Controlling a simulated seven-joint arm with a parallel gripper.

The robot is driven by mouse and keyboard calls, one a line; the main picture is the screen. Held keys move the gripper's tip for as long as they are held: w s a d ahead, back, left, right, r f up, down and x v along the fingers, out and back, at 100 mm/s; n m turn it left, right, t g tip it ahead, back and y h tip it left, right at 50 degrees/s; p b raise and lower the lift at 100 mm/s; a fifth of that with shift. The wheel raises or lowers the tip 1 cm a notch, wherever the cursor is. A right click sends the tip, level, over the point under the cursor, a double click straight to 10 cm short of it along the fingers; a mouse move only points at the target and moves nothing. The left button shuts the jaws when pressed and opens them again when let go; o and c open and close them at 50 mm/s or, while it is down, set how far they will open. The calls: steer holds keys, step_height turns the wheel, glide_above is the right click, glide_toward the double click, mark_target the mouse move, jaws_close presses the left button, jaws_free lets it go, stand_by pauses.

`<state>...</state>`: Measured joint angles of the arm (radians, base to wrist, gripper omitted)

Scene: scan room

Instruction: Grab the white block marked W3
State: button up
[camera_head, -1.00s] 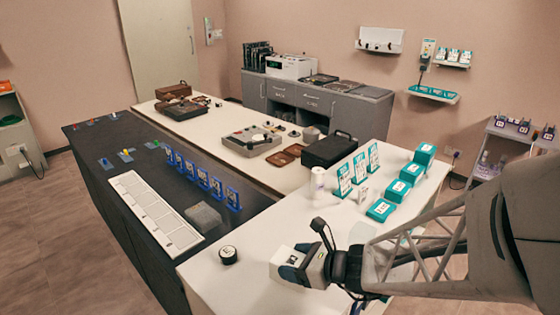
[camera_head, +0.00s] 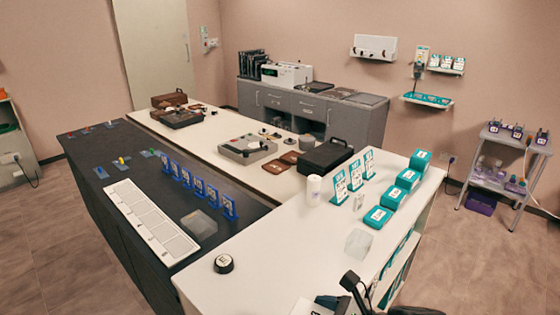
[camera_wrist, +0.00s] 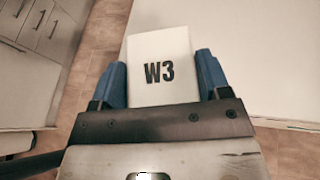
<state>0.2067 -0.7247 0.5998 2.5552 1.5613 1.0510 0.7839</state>
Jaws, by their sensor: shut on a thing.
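The white block marked W3 (camera_wrist: 158,62) shows in the wrist view, its black lettering facing the camera. My gripper (camera_wrist: 160,75) is shut on it, with one blue finger on each side of the block.
Blue holders (camera_head: 200,187) stand on the dark counter. A small shelf cart (camera_head: 497,180) stands at right.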

steer(key=shift+s+d, duration=0.2)
steer(key=shift+s, duration=0.55)
steer(key=shift+s, duration=0.1)
steer(key=shift+r, duration=0.1)
stand_by(0.4)
